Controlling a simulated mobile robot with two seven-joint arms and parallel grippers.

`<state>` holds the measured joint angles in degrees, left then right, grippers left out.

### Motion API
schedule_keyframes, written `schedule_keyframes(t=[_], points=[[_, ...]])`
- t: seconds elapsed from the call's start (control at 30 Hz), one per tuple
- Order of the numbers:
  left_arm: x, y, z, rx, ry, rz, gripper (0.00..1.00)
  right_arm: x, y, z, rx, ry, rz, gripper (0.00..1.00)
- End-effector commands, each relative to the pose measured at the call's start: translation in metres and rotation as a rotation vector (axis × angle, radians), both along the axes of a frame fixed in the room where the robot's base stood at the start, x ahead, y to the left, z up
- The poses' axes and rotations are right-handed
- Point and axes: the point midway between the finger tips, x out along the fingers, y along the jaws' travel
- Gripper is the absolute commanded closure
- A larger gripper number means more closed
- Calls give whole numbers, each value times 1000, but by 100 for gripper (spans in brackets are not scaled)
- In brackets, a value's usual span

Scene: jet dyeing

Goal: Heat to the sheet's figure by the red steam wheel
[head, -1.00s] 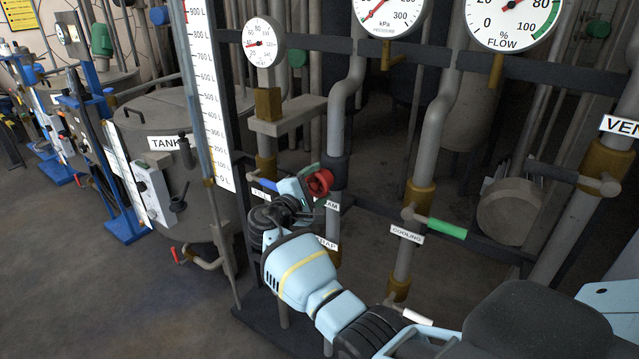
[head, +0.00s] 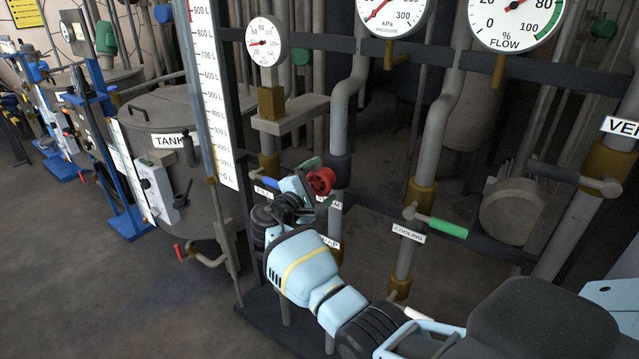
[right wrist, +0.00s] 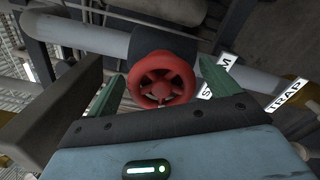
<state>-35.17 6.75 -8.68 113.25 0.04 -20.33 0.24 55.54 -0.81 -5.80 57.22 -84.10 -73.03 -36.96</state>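The red steam wheel (head: 321,181) sits on a pipe in the middle of the head view, with a partly hidden steam label (head: 333,203) beside it. In the right wrist view the wheel (right wrist: 160,78) faces me, centred between the fingers. My right gripper (right wrist: 160,84) is open, with one green finger on each side of the wheel and gaps showing. In the head view my right gripper (head: 309,178) is at the wheel. A small round gauge (head: 266,42) above has its red needle pointing left. My left gripper is not in view.
A pressure gauge (head: 390,12) and a flow gauge (head: 515,18) are at the top. A green-handled cooling valve (head: 442,226) is right of the wheel. A blue fill handle (head: 268,183) is close on the left. A yellow sheet (head: 24,12) hangs far left, unreadable.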

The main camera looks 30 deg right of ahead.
Motion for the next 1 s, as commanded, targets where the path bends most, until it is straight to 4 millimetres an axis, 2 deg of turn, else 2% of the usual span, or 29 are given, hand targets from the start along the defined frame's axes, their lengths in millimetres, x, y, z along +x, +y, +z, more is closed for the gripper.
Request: schedule_keyframes(t=[0.27, 0.7, 1.0], points=[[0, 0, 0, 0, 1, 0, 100, -3, 7, -2, 1, 2, 1, 13], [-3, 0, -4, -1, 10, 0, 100, -26, 64, -2, 0, 2, 0, 13], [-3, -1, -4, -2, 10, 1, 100, -30, 73, 0, 0, 0, 0, 13]])
